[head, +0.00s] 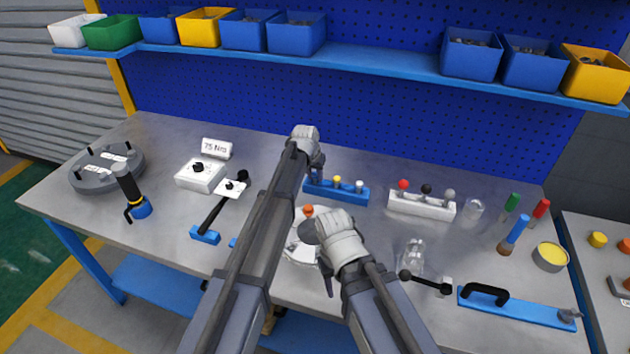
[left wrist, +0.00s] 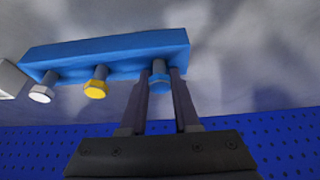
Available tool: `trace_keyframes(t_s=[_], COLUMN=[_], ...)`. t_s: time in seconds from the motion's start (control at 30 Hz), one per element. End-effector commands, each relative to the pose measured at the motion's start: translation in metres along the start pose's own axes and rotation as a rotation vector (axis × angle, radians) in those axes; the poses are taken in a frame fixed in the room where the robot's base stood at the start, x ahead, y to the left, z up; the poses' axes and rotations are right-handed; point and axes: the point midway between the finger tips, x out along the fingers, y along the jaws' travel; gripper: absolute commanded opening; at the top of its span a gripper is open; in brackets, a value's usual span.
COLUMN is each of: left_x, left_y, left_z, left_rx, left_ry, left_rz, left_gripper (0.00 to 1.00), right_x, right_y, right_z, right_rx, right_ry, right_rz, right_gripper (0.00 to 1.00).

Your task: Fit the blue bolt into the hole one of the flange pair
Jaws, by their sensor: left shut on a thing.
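The blue bolt (left wrist: 160,80) stands in a blue rack (left wrist: 110,52) beside a yellow bolt (left wrist: 96,88) and a white bolt (left wrist: 41,93) in the left wrist view. My left gripper (left wrist: 161,72) is shut on the blue bolt, one finger on each side. In the head view, my left gripper (head: 317,172) is at the left end of the rack (head: 345,195) and hides the blue bolt. A pale round part (head: 298,250), perhaps the flange pair, is mostly hidden by my arms; its holes cannot be made out. My right gripper (head: 327,272) is over it, its jaws unclear.
A white rack (head: 422,206) with several coloured knobs stands right of the blue rack. A glass jar (head: 412,256) and a blue plate with a black handle (head: 515,305) are at the right.

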Motion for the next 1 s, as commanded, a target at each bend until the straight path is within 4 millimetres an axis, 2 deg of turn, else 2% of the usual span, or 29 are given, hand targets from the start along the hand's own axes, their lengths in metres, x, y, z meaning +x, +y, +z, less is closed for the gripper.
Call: trace_keyframes(t_s=[0.03, 0.17, 0.73, 1.0], left_x=[0.000, 0.000, -0.001, -0.019], left_y=[0.000, 0.000, 0.000, 0.000], left_z=[0.000, 0.000, -0.001, -0.008], left_rx=[0.000, 0.000, 0.000, 0.000], left_ry=[0.000, 0.000, 0.000, 0.000], left_rz=[0.000, 0.000, 0.000, 0.000], left_gripper=[0.14, 0.00, 0.00, 0.00], right_x=[0.000, 0.000, -0.001, -0.020], right_y=[0.000, 0.000, 0.000, 0.002], right_z=[0.000, 0.000, 0.000, 0.001], right_rx=[0.000, 0.000, 0.000, 0.000], right_ry=[0.000, 0.000, 0.000, 0.000], right_rz=[0.000, 0.000, 0.000, 0.000], right_gripper=[0.50, 0.50, 0.50, 0.50])
